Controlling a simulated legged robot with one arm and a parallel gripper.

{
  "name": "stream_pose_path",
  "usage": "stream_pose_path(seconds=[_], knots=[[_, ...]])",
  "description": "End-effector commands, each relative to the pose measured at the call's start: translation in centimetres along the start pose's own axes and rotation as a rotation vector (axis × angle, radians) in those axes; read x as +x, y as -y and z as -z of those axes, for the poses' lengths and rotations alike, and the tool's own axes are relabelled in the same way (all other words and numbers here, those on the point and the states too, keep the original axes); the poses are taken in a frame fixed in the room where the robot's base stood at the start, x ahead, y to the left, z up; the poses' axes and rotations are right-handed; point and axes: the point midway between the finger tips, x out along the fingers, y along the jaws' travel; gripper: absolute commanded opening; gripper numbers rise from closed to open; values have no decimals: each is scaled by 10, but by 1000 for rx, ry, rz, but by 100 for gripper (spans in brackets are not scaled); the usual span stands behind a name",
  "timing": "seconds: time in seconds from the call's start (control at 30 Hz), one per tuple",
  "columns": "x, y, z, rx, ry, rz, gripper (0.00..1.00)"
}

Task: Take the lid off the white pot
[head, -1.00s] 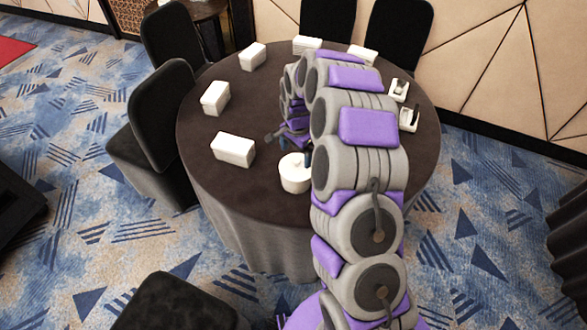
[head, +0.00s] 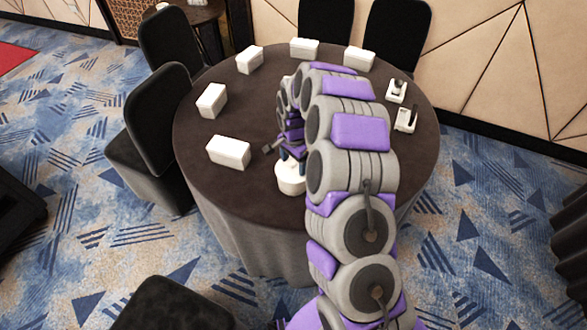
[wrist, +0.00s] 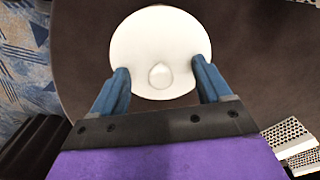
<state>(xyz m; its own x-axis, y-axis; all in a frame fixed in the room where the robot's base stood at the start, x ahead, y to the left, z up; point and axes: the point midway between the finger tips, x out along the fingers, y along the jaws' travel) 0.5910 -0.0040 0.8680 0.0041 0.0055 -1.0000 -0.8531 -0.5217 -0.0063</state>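The white pot (head: 291,185) stands on the round dark table (head: 225,112) near its front edge. In the wrist view its round white lid (wrist: 160,38) with a small knob (wrist: 160,75) shows from above. My gripper (wrist: 162,78) is open, with its blue fingers on either side of the knob, over the lid's near part. In the head view my gripper (head: 290,157) is right at the top of the pot and hides part of it. I cannot tell whether the fingers touch the lid.
Several white boxes (head: 229,152) stand around the table, with two small white holders (head: 405,119) at the right. Black chairs (head: 158,115) stand at the left and back.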

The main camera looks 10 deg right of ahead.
Motion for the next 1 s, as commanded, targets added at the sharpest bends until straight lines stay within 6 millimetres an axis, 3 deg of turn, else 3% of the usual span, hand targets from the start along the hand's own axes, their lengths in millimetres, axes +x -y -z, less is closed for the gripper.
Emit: stream_pose_path(seconds=[0.37, 0.4, 0.43, 0.9, 0.93, 1.0], knots=[[6, -1, -4, -1, 4, -12, 24], [6, -1, -4, -1, 4, -12, 16], [6, -1, -4, -1, 5, -12, 13], [2, -2, -4, -1, 6, -13, 9], [-1, -2, -4, -1, 5, -12, 1], [-7, -2, -3, -1, 5, -12, 0]])
